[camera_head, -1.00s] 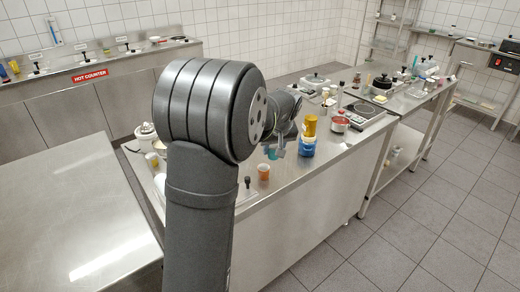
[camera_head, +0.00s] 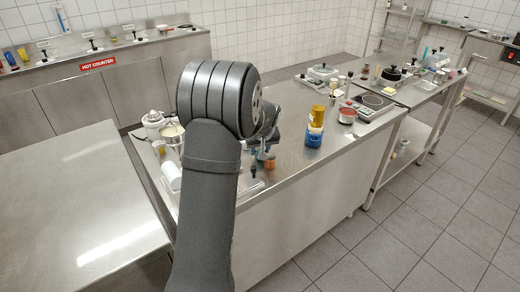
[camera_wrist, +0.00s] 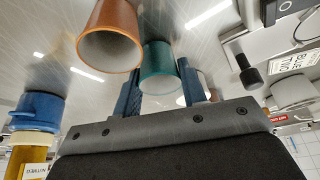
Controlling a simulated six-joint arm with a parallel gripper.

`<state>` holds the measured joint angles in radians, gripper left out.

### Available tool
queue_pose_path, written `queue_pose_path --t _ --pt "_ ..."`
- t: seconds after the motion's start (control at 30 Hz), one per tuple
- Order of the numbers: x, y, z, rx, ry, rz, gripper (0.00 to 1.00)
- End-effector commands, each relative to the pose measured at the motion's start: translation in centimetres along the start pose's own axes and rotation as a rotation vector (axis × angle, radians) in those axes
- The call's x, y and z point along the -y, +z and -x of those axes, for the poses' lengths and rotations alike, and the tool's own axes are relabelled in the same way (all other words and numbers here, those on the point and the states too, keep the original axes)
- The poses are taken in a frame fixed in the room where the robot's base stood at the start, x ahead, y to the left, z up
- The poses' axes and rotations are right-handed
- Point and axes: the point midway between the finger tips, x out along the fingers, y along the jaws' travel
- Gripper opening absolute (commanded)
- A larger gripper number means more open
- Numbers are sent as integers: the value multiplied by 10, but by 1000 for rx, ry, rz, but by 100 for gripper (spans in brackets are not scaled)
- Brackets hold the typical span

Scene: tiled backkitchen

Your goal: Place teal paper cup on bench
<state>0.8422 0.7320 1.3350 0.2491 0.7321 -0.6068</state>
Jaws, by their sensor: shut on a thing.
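The teal paper cup (camera_wrist: 160,72) is between the blue fingers of my gripper (camera_wrist: 161,90) in the wrist view, its open rim toward the camera. My gripper is shut on it. In the head view my gripper (camera_head: 262,152) is over the middle steel counter (camera_head: 300,180), mostly hidden behind my arm, with a bit of teal showing. I cannot tell whether the cup touches the steel. An orange cup (camera_head: 270,163) stands close to its right; in the wrist view the orange cup (camera_wrist: 111,42) is just left of the teal one.
A bare steel table (camera_head: 75,185) lies at left. On the counter, a blue container (camera_head: 314,138) and yellow bottle (camera_head: 317,115) stand right of my gripper. A red pot (camera_head: 347,115) and hot plate (camera_head: 372,101) are farther right. A white cylinder (camera_head: 171,176) is left of my arm.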

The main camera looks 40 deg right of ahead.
Motion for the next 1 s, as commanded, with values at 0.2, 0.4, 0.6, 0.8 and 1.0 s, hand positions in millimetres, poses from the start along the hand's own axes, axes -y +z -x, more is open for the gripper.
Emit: queue_pose_path --t 0.2,0.4,0.6,0.8,1.0 --pt "0 1 -3 0 0 -1 15" --pt "0 1 -3 0 0 -1 60" --pt "0 1 -2 0 0 -1 60" --pt "-1 -1 16 -3 1 -1 60" --pt "-1 -1 58 -5 2 -1 60"
